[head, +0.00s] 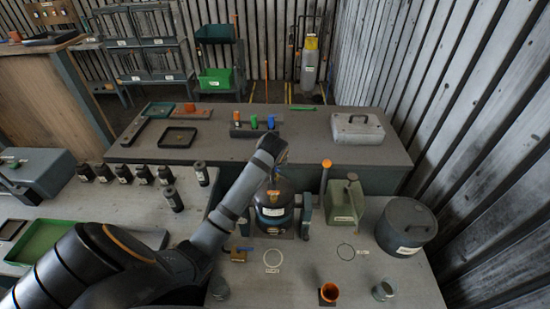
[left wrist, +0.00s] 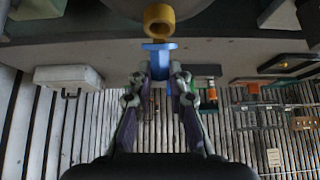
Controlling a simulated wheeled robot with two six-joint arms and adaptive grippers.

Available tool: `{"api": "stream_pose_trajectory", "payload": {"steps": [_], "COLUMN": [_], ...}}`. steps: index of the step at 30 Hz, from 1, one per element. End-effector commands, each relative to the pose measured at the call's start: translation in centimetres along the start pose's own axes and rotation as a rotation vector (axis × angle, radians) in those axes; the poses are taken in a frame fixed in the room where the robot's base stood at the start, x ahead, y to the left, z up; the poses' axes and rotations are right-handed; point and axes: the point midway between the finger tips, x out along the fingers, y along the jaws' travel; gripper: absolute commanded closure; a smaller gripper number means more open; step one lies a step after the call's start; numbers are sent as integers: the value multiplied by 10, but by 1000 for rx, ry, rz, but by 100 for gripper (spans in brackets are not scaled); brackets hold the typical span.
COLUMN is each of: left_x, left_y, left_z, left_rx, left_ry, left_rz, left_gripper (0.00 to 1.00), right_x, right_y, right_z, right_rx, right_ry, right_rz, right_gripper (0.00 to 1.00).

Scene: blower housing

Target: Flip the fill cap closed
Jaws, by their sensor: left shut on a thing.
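The dark, round blower housing (head: 272,214) stands upright on the near bench, with a yellow part (head: 273,195) on its upper front. In the left wrist view, a yellow ring-shaped neck (left wrist: 158,20) sits beyond my fingertips. A blue T-shaped piece, which looks like the fill cap (left wrist: 158,52), lies just below the neck in the picture, between the fingertips. My left gripper (left wrist: 158,72) is shut on this blue piece. In the head view my left arm reaches over to the housing and its wrist hides the fingers. My right gripper is in neither view.
A green-grey can (head: 345,203) and a dark lidded pot (head: 406,226) stand right of the housing. Several dark cylinders stand at left. The bench behind holds a grey case (head: 357,127).

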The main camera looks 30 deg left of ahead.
Motion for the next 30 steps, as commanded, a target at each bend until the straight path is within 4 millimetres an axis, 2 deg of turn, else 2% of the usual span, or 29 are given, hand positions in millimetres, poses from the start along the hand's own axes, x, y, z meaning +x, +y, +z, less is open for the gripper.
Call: {"api": "stream_pose_trajectory", "payload": {"steps": [1,9,18,24,30], "left_x": [2,2,2,-1,-3], "left_y": [0,0,0,0,0], "left_z": [7,22,33,36,36], "left_rx": [1,0,-1,-1,0], "left_ry": [44,293,511,599,642], "left_rz": [2,2,0,0,0], "left_gripper": [100,100,100,100,100], "right_x": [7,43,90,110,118], "right_y": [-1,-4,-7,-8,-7], "right_z": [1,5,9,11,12], "right_rx": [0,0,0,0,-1], "right_ry": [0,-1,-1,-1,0], "right_rz": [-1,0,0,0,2], "right_gripper": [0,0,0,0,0]}}
